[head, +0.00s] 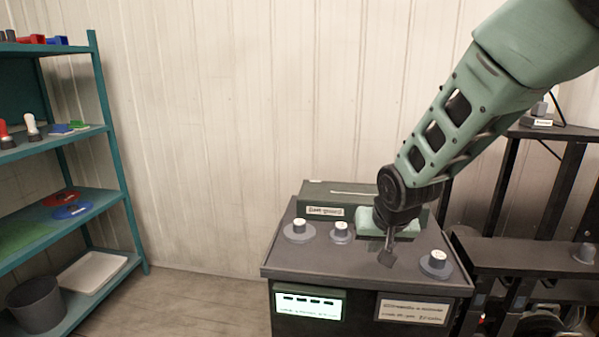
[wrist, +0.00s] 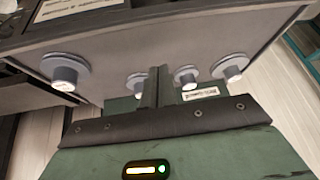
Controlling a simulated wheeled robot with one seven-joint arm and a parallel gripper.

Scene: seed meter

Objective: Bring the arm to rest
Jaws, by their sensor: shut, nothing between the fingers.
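My arm reaches in from the upper right in the head view. My gripper (head: 387,256) hangs over the top of a dark console (head: 290,262), with its fingers together and nothing between them. It also shows in the wrist view (wrist: 161,72), pointing at the console among the knobs. I cannot tell whether the fingertips touch the console. Grey knobs with white tops stand on it: a left one (head: 299,230), a middle one (head: 342,232) and a right one (head: 436,263). Another knob (wrist: 137,82) shows in the wrist view; the gripper hides it in the head view.
A dark green box (head: 325,197) with a label stands at the console's back edge. The console front has a lit display (head: 308,304) and a label plate (head: 413,311). A teal shelf (head: 108,150) stands left, a dark frame (head: 500,180) right. Floor (head: 200,300) left of the console is clear.

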